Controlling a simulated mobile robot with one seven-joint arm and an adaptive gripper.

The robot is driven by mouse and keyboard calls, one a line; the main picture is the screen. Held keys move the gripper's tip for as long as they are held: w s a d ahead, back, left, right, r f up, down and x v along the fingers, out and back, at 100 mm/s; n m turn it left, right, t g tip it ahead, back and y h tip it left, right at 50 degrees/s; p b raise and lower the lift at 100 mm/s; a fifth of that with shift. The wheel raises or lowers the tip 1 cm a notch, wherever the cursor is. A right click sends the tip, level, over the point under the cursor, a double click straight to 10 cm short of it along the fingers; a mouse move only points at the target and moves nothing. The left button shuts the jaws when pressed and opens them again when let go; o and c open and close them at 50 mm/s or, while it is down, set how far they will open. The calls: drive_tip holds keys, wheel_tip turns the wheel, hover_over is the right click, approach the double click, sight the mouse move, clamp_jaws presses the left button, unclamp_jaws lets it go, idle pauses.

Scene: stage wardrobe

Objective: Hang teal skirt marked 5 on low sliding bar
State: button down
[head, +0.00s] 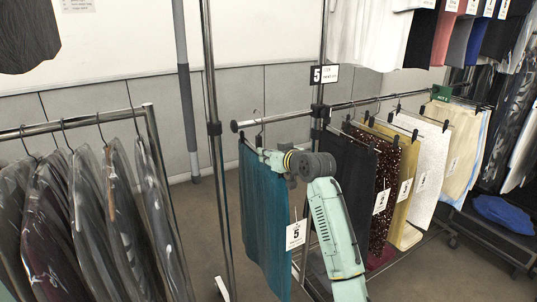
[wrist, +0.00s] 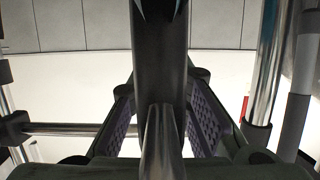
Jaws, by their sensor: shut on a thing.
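The teal skirt (head: 262,215) hangs upright from a clip hanger (head: 258,118) in the head view, with a white tag marked 5 (head: 296,234) at its right edge. My gripper (head: 268,157) is shut on the hanger near the skirt's top. The hanger's hook overlaps the left end of the low sliding bar (head: 278,118); I cannot tell whether it rests on it. In the wrist view my gripper (wrist: 163,112) has its purple-padded fingers on either side of a dark and chrome piece. The skirt is not clearly visible there.
Right of the skirt, a black skirt (head: 348,175) and several other tagged garments hang on the same bar. A rack of bagged dark garments (head: 75,215) stands at left. White and coloured clothes hang above right.

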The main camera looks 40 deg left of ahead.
wheel_tip(320, 180, down, 2)
drive_tip(key=shift+f+b, duration=0.15)
drive_tip(key=shift+b, duration=0.45)
drive_tip(key=c, duration=1.8)
unclamp_jaws()
drive_tip(key=o, duration=0.4)
drive_tip(key=shift+f, duration=0.15)
